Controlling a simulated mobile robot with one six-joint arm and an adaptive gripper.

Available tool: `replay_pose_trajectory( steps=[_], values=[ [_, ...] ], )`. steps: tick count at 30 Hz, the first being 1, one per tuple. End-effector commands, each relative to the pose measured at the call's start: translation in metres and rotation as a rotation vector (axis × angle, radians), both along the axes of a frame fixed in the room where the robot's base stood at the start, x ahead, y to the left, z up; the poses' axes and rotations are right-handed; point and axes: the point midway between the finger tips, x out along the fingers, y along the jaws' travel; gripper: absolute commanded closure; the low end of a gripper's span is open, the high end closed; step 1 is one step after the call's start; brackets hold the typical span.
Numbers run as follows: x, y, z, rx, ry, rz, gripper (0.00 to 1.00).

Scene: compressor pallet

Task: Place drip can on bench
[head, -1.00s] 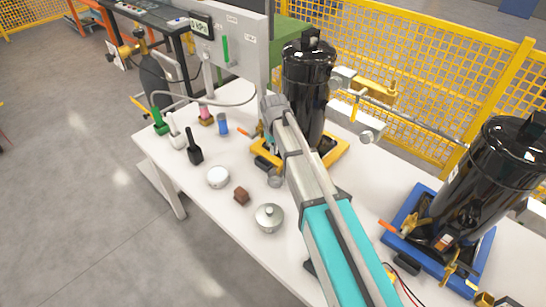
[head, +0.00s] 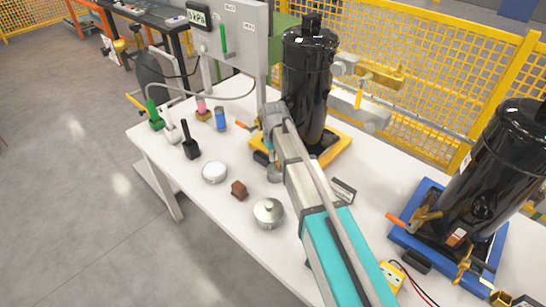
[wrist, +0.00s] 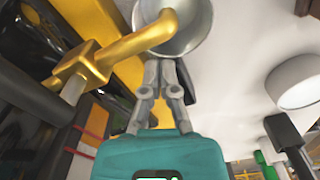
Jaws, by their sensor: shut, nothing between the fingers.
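The drip can looks to be the small grey metal cup (head: 274,174), at the front left edge of the left compressor's yellow base, partly behind my arm. In the wrist view the cup (wrist: 180,45) is at the top, with a brass valve spout (wrist: 140,38) crossing in front of its mouth. My gripper (wrist: 160,62) is shut and empty, its fingertips close by the cup's wall; I cannot tell whether they touch. In the head view my arm hides most of the gripper. The bench (head: 225,235) is white, and the cup seems to stand at its surface.
Black compressor cylinders stand on a yellow base (head: 338,148) and a blue base (head: 405,235). The bench's front left strip is partly free.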

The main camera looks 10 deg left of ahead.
Motion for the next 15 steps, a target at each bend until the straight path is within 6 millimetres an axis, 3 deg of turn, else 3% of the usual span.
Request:
replay_pose_trajectory(
  steps=[6,15],
  values=[
    [0.000,0.000,-0.020,0.000,0.000,0.001,1.00],
    [0.000,0.001,-0.029,0.000,0.000,0.001,1.00]
  ],
)
